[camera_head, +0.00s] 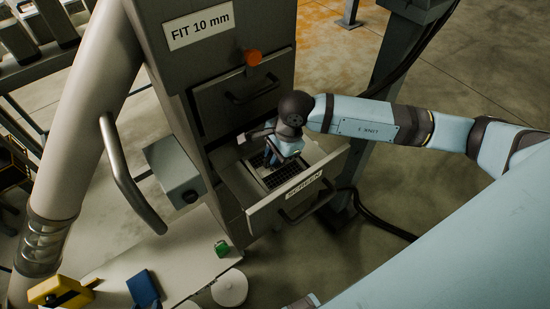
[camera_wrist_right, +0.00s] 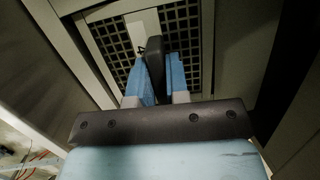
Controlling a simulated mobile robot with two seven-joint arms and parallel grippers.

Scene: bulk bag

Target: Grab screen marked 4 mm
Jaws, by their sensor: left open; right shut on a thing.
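An open drawer marked SCREEN (camera_head: 303,187) holds a dark-gridded screen (camera_head: 282,177) with a pale frame. My right gripper (camera_head: 271,160) reaches down into the drawer from above. In the right wrist view, the blue fingers of my right gripper (camera_wrist_right: 160,72) are shut on the dark upright handle of the screen (camera_wrist_right: 188,40). A pale strip runs between its grid panels. My left gripper cannot be made out in these views.
The cabinet bears a FIT 10 mm sign (camera_head: 198,30) and an orange knob (camera_head: 252,57). A closed drawer (camera_head: 243,92) is above the open one. A thick pipe (camera_head: 90,110) stands left.

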